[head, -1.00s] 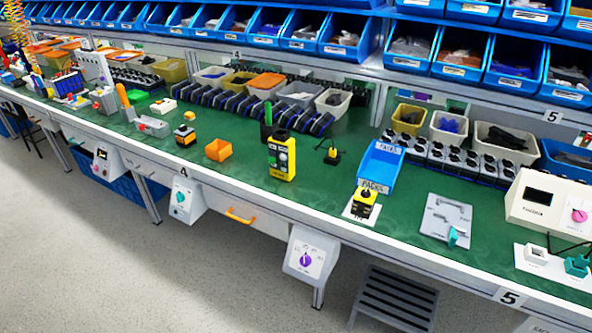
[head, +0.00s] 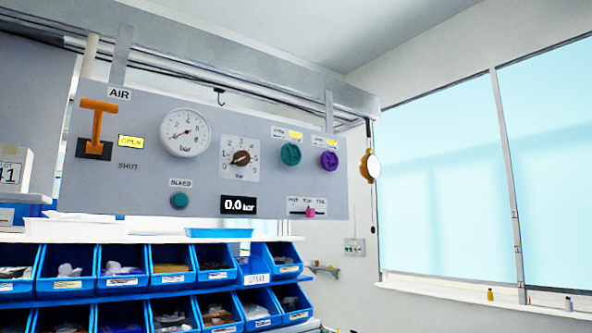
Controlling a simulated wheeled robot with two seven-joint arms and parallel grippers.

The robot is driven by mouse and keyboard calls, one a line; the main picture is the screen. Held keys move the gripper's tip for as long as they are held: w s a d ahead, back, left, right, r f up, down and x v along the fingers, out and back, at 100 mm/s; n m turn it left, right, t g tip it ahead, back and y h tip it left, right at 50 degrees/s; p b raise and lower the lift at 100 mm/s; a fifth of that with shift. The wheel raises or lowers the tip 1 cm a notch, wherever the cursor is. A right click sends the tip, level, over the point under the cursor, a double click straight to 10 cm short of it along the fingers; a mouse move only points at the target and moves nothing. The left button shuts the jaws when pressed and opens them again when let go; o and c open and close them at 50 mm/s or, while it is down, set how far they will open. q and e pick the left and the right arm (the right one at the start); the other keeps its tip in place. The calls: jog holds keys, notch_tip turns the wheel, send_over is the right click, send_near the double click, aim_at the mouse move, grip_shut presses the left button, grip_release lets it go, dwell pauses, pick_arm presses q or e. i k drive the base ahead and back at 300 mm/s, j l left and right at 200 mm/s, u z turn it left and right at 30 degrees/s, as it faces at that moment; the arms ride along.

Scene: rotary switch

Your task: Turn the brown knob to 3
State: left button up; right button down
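The brown knob (head: 240,157) sits at the centre of a pale square dial plate with numbers around it, on a grey panel (head: 140,195) marked AIR. Its pointer direction is too small to tell for certain. Below it a black display (head: 239,205) reads 0.0 bar. Neither of my grippers is in the head view.
The panel also carries an orange T-handle (head: 97,125) beside an OPEN label, a round gauge (head: 185,132), a green knob (head: 290,154), a purple knob (head: 329,160), a teal BLEED knob (head: 180,200) and a pink slider (head: 310,211). Blue bins (head: 120,282) stand below.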

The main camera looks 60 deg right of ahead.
aim_at(242, 158)
jog(key=z, duration=1.5)
